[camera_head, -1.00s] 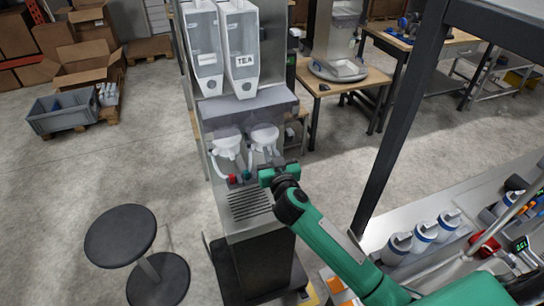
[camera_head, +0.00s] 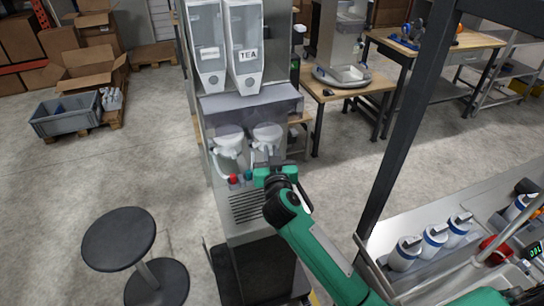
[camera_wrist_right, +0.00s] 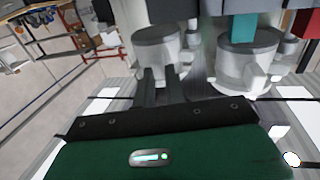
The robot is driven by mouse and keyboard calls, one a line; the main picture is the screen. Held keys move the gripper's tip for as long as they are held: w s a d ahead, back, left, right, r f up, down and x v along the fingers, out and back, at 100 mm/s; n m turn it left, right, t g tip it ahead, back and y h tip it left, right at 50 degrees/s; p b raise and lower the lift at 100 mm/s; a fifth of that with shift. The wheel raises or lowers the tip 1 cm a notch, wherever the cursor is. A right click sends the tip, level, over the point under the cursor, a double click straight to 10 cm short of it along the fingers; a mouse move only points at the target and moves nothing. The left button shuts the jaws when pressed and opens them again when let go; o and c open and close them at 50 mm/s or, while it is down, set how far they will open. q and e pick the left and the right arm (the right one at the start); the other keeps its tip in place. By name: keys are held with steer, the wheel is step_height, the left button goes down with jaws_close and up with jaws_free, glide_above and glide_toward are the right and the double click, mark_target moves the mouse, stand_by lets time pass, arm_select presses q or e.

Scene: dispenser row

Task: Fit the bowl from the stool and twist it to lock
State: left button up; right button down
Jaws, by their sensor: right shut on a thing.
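Two pale bowls hang side by side on the dispenser's front, a left one (camera_head: 228,140) and a right one (camera_head: 267,134) below the TEA canister. My right gripper (camera_head: 262,163) is at the right bowl, its fingers upright just below and in front of it. In the wrist view the dark fingers (camera_wrist_right: 160,84) are shut against the front of this bowl (camera_wrist_right: 157,43), which sits close to the dispenser; the exact grip and its seating are hidden. The other bowl (camera_wrist_right: 245,62) is beside it. The round stool (camera_head: 118,238) is bare. My left gripper is not in view.
A red knob (camera_head: 233,179) and a teal knob (camera_head: 248,175) sit below the bowls, above the drip grate (camera_head: 245,207). A dark post (camera_head: 400,130) and a counter with several white bottles (camera_head: 434,240) stand to the right. Floor around the stool is clear.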

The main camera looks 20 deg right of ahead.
steer(key=h, duration=0.1)
steer(key=a+m+h, duration=0.1)
steer(key=m+g+h, duration=0.1)
steer(key=shift+w+a+r+b, duration=0.1)
steer(key=shift+w+a+b, duration=0.15)
steer(key=shift+b, duration=0.15)
steer(key=shift+w+a+m+g+h, duration=0.15)
steer(key=shift+a+m+g+h, duration=0.2)
steer(key=shift+m+h, duration=0.4)
steer(key=shift+w+a+m+g+h, duration=0.2)
steer(key=shift+m+g+h, duration=0.25)
steer(key=shift+h, duration=0.5)
steer(key=c, duration=1.4)
jaws_free()
steer(key=shift+o, duration=0.2)
steer(key=shift+s, duration=0.1)
